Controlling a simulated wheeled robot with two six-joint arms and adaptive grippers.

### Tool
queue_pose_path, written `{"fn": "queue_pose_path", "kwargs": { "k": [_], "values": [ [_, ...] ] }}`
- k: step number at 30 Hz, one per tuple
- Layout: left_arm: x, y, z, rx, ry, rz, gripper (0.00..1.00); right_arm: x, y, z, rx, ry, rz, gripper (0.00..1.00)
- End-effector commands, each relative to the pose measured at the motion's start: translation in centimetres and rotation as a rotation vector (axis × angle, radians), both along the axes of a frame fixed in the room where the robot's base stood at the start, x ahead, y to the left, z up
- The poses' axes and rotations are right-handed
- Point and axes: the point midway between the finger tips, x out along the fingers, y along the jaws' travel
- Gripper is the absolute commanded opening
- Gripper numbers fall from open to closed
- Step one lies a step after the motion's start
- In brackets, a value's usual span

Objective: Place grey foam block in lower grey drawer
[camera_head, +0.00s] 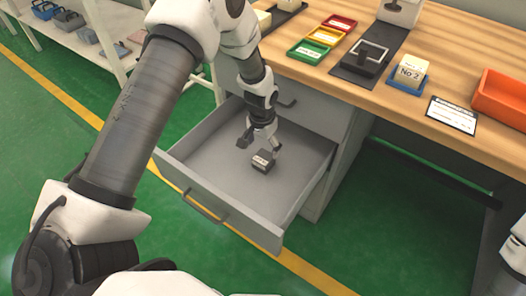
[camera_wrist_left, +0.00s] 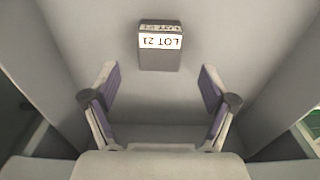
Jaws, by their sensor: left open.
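The lower grey drawer (camera_head: 222,205) is pulled out below the wooden workbench. The small grey foam block (camera_head: 262,161) lies on the drawer floor, with a white label on it. In the left wrist view the block (camera_wrist_left: 160,58) shows its label "LOT 21", upside down. My left gripper (camera_head: 262,144) is inside the drawer, just behind the block. In the left wrist view its two fingers (camera_wrist_left: 160,92) are spread apart with nothing between them, and the block lies beyond the tips. My right gripper is not in view; only a bit of white arm shows at the right edge.
The upper drawer (camera_head: 310,106) is shut above the open one. The workbench (camera_head: 390,98) holds green, yellow and red trays, a black fixture (camera_head: 365,58), a "No 2" block (camera_head: 410,70) and an orange bin (camera_head: 503,97). A white shelf (camera_head: 103,53) stands at the left. Green floor is clear in front.

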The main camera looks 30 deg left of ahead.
Motion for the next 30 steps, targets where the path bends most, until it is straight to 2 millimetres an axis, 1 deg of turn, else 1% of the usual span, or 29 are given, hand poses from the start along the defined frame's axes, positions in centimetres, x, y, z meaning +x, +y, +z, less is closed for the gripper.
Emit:
{"fn": "queue_pose_path", "kwargs": {
  "k": [1,3,6,9,13,24,26,30],
  "values": [
    [0.1,0.0,1.9,0.000,-0.005,0.000,0.85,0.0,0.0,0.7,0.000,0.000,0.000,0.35],
    [0.0,0.0,3.7,0.000,-0.003,0.002,0.85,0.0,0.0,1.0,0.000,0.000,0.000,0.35],
    [-0.1,0.0,5.8,0.000,-0.003,0.002,0.85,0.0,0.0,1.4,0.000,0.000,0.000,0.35],
    [-0.2,0.0,7.1,0.000,-0.002,0.002,0.85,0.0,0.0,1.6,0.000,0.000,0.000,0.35],
    [-0.3,0.0,7.6,0.000,0.000,0.002,0.85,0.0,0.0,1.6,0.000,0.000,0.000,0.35],
    [-0.2,0.0,7.7,0.000,0.000,0.002,0.85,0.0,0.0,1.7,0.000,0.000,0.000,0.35],
    [-0.2,0.0,8.2,0.000,-0.001,0.001,0.85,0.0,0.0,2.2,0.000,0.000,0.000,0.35],
    [-0.2,0.0,10.7,0.000,-0.001,0.001,0.85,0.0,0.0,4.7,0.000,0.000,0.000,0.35]
  ]
}}
